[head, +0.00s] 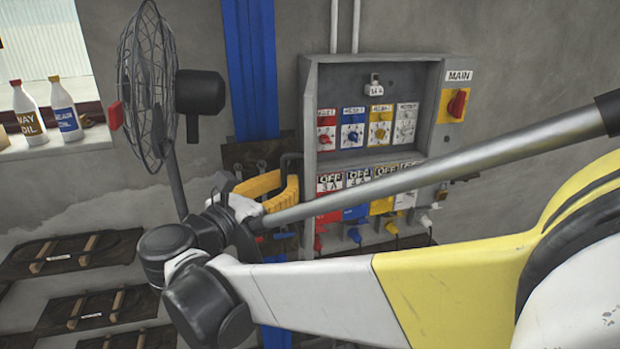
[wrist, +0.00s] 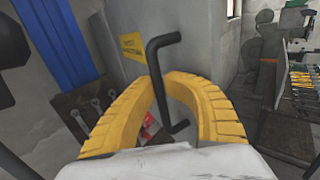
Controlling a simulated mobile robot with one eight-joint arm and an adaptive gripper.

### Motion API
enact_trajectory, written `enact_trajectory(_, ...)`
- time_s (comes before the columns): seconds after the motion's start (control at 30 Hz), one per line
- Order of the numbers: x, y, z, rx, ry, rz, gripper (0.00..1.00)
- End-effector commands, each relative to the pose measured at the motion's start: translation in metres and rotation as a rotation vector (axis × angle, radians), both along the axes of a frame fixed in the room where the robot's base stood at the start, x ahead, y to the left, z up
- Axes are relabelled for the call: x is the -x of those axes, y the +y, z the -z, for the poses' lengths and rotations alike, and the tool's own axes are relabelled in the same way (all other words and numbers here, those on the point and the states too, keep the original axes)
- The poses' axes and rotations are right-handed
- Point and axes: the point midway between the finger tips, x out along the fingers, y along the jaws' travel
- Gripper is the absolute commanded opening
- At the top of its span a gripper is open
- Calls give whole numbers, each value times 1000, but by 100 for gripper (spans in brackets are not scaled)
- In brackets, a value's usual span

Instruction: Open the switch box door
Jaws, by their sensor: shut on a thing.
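The grey switch box (head: 385,68) hangs on the wall, and its inside with dials and coloured modules is in plain view from the head. In the wrist view, a grey panel (wrist: 200,38), which looks like its door, carries a yellow label (wrist: 133,46) and a black bent handle (wrist: 163,41). The handle also shows in the head view (head: 290,158), at the box's left side. My gripper's yellow fingers (wrist: 170,85) are closed around the handle's bar. They also show in the head view (head: 283,187). The door's hinge and exact angle cannot be made out.
A black fan (head: 150,85) stands left of the gripper, near a blue wall strip (head: 250,70). Wrenches (head: 240,167) hang on a dark board behind the gripper. Bottles (head: 62,108) stand on the window sill. A red MAIN switch (head: 457,102) is at the box's right.

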Motion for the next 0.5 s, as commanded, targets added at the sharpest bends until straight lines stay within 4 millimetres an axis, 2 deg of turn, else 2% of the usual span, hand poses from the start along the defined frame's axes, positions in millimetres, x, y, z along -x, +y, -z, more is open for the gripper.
enact_trajectory(0.03,-2,8,3,-1,2,13,0)
enact_trajectory(0.2,-6,22,1,-1,2,51,0)
enact_trajectory(0.5,-8,27,0,-1,2,65,0)
